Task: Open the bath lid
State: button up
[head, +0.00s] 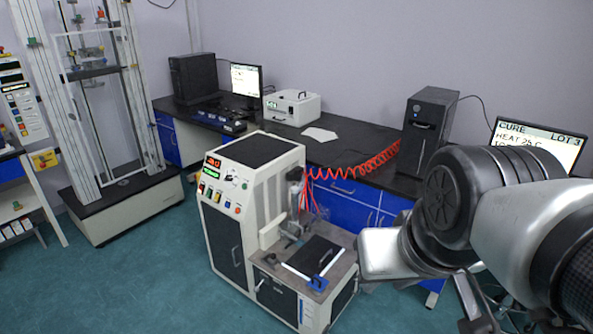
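The bath lid appears to be the flat black lid (309,259) on the low front deck of the cream test machine (226,240). My arm comes in from the right and is clear of the lid. Narrow metal parts below the arm at the lower right may be my gripper, but I cannot make out its fingers. Nothing of mine touches the lid.
Red coiled hoses (361,163) run behind the deck. A tall clamp column (294,200) rises at the lid's back left. A black bench (345,132) carries a white box (292,107), computers and a monitor (540,142). The green floor in front is clear.

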aim_at(313, 258)
jog(key=i+l, duration=0.15)
jog(key=l, duration=0.2)
jog(key=i+l, duration=0.1)
jog(key=l, duration=0.25)
jog(key=i+l, duration=0.15)
jog(key=l, duration=0.2)
jog(key=i+l, duration=0.15)
jog(key=l, duration=0.2)
jog(key=i+l, duration=0.15)
jog(key=l, duration=0.15)
jog(key=i+l, duration=0.15)
jog(key=i, duration=0.3)
jog(key=i+l, duration=0.15)
jog(key=i, duration=0.35)
jog(key=i+l, duration=0.15)
jog(key=i, duration=0.3)
